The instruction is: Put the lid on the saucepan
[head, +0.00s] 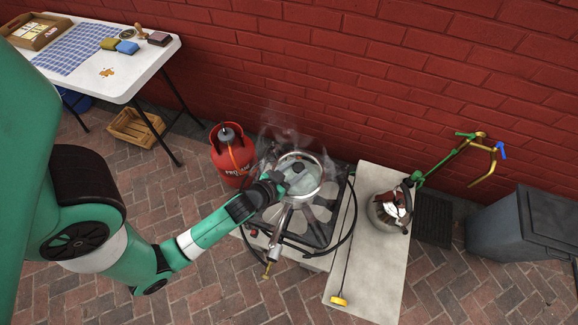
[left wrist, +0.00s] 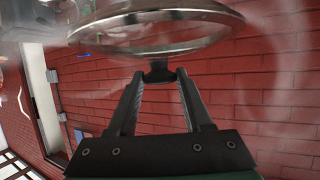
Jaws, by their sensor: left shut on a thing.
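The glass lid (head: 318,163) with its shiny metal rim is over the hob in the head view, above the saucepan. My left gripper (head: 277,180) is shut on the lid's dark knob. In the left wrist view the knob sits between the fingertips (left wrist: 160,74), and the lid (left wrist: 150,18) spans the top. I cannot tell whether the lid's rim touches the pan. My right gripper is not in view.
A black hob (head: 325,205) carries the pan, with steam around it. A red gas bottle (head: 232,158) stands left of it. A kettle (head: 388,210) and a yellow-ended tool (head: 339,300) are on the pale side table (head: 370,275). A white table (head: 115,75) stands back left.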

